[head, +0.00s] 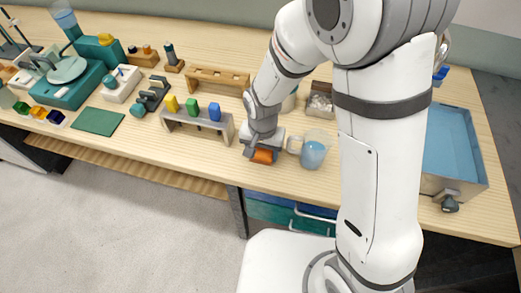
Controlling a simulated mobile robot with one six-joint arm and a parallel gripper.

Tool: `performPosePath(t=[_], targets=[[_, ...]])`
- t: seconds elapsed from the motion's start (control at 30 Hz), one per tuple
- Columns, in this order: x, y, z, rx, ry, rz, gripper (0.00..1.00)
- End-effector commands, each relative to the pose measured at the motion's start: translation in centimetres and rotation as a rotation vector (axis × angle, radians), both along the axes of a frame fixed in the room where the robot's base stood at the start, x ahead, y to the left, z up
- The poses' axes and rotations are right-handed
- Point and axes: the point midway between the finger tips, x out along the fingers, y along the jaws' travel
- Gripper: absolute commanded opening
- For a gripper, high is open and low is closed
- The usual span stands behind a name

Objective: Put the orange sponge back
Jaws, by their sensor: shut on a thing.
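My gripper (263,148) points down near the front edge of the bench, to the right of a grey rack. It is shut on the orange sponge (263,156), which shows just below the jaws. I cannot tell whether the sponge touches the bench top or is slightly above it.
The grey rack (173,123) holds yellow, green and blue pieces at left. A wooden rack (217,78) is behind. A blue-lined tray (452,145) is at right. A green mat (98,121) lies at left.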

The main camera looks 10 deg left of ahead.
Motion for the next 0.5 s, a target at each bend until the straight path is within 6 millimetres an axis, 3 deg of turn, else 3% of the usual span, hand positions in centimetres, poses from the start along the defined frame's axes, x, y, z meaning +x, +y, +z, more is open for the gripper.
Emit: performPosePath(t=[0.17, 0.2, 0.43, 0.5], targets=[[0.0, 0.02, -0.52, 0.0, 0.0, 0.0, 0.37], [0.0, 0.03, -0.32, 0.0, 0.0, 0.001, 0.62], [-0.02, 0.04, -0.29, 0.0, 0.0, 0.001, 0.8], [-0.02, 0.04, -0.29, 0.0, 0.0, 0.001, 0.8]])
